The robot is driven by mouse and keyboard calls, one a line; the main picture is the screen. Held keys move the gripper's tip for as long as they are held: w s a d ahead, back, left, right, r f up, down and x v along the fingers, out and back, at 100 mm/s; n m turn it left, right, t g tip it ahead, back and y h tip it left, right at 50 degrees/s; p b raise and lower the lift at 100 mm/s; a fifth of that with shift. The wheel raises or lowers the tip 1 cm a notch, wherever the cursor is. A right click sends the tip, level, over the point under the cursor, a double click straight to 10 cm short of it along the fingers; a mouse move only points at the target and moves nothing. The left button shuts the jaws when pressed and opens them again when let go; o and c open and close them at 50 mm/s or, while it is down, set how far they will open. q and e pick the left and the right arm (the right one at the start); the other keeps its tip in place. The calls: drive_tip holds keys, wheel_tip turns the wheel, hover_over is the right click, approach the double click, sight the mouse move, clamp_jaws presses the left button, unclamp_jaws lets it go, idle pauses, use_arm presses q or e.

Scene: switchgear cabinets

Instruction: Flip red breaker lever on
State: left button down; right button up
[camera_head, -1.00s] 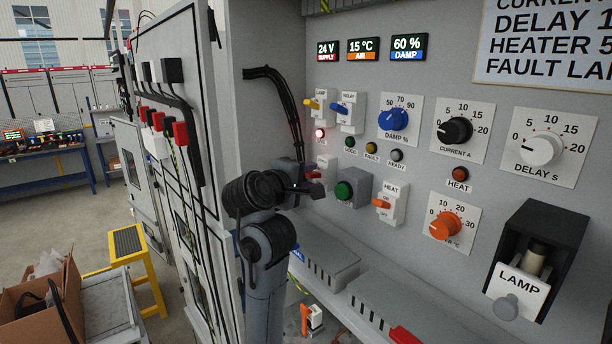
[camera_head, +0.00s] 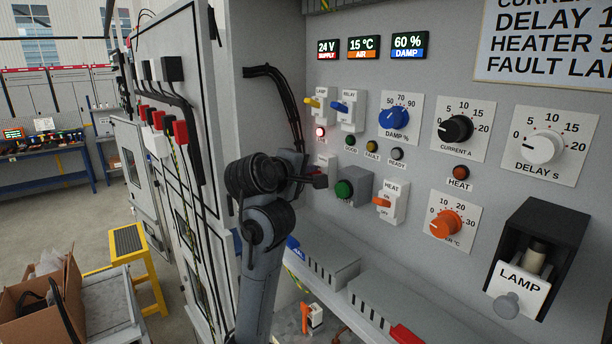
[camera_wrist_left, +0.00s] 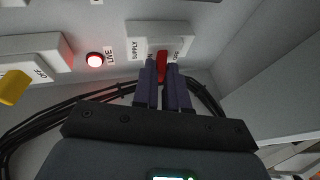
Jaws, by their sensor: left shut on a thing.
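The red breaker lever (camera_wrist_left: 162,66) sits on a pale switch plate (camera_wrist_left: 178,29) that reads SUPPLY in the left wrist view. My left gripper (camera_wrist_left: 164,80) is shut on this lever, with one dark finger on each side of it. In the head view my left gripper (camera_head: 317,181) is at the panel, left of the green button (camera_head: 344,189). It covers most of the red lever there, and only the plate's upper part (camera_head: 328,162) shows clearly. Whether the lever is on or off is hard to tell. My right gripper is not in view.
A lit red lamp (camera_head: 320,132) is just above the plate. Yellow (camera_head: 311,104) and blue (camera_head: 340,107) levers are higher up. The HEAT switch (camera_head: 392,203) is to the right. Black cables (camera_head: 290,100) run down beside the gripper, and a ledge of vented boxes (camera_head: 330,270) lies below.

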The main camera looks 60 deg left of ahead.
use_arm(q)
drive_tip(key=shift+w+r+g, duration=0.15)
drive_tip(key=shift+r+g, duration=0.15)
drive_tip(key=shift+g, duration=0.4)
drive_tip(key=c, duration=1.2)
unclamp_jaws()
drive_tip(key=shift+o, duration=0.2)
